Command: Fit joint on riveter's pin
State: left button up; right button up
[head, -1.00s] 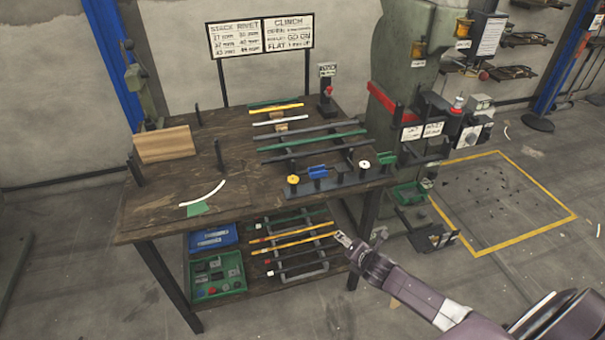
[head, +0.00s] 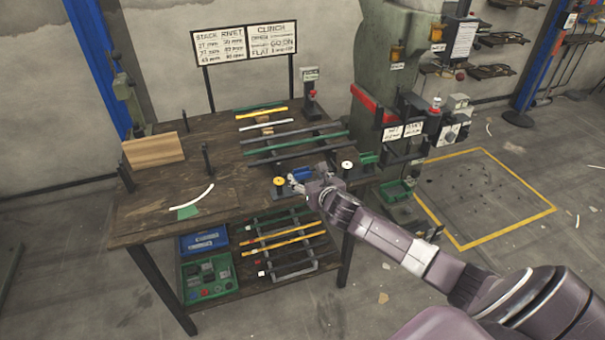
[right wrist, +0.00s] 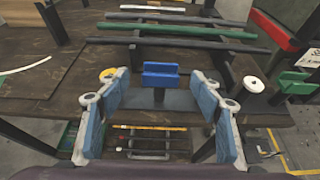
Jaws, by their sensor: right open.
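The large green press, which looks like the riveter (head: 376,45), stands at the table's back right. I cannot make out its pin or tell which piece is the joint. My right gripper (head: 300,187) is at the table's front edge, by a row of small holders. In the right wrist view it (right wrist: 160,92) is open and empty, its blue-padded fingers apart. A blue block (right wrist: 161,75) on a short dark post shows between and beyond the fingers, not gripped. In the head view the gripper partly hides the blue block (head: 302,174). My left gripper is not in view.
A yellow knob (head: 279,182) stands left of the blue block, a white knob (head: 347,165) and green block (head: 369,159) right. Long bars (head: 300,146) lie behind. The lower shelf holds more bars and a green bin (head: 208,290).

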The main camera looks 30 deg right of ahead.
aim_at(304, 174)
jog(key=shift+x, duration=1.65)
jog(key=shift+s, duration=0.1)
jog(key=c, duration=1.1)
